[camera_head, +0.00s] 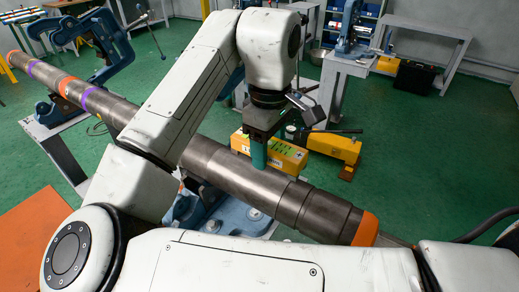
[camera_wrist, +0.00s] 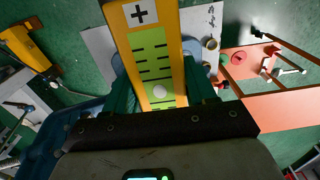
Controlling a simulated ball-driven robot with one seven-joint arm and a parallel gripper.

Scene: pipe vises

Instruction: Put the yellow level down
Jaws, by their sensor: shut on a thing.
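The yellow level (camera_head: 285,154) has a green scale strip with black lines. In the wrist view, the level (camera_wrist: 140,40) runs up the middle between my teal fingers, with a black cross on a white patch at its far end. My gripper (camera_head: 259,150) is shut on the level; the wrist view also shows the gripper (camera_wrist: 158,88). In the head view the level overlaps the far edge of the grey pipe (camera_head: 225,166). I cannot tell whether it touches the pipe. The near finger hides part of the level.
The long pipe crosses diagonally, with a blue vise (camera_head: 112,45) at its far left and an orange band at its right end. A yellow stand (camera_head: 335,147) is right of the level. A grey bench (camera_head: 430,33) stands at the back right. Green floor lies open between.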

